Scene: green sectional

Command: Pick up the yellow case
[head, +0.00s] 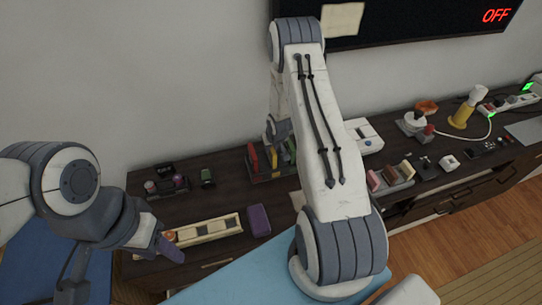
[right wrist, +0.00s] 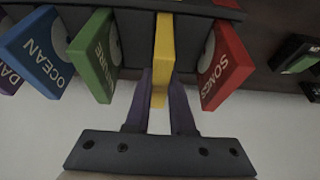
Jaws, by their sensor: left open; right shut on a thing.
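The yellow case (right wrist: 164,48) stands upright in a dark rack in the right wrist view, between a green case (right wrist: 93,55) and a red case (right wrist: 227,65). My right gripper (right wrist: 160,88) is shut on the yellow case, with a purple finger on each side of its near end. My left gripper (head: 164,243) is open and empty over the left part of the dark cabinet.
The red and green cases stand close on both sides of my right gripper. A blue case (right wrist: 40,50) is further left. On the cabinet top are a purple box (head: 259,220), a cream tray (head: 208,229) and small dark items (head: 166,183). A screen (head: 420,18) hangs above.

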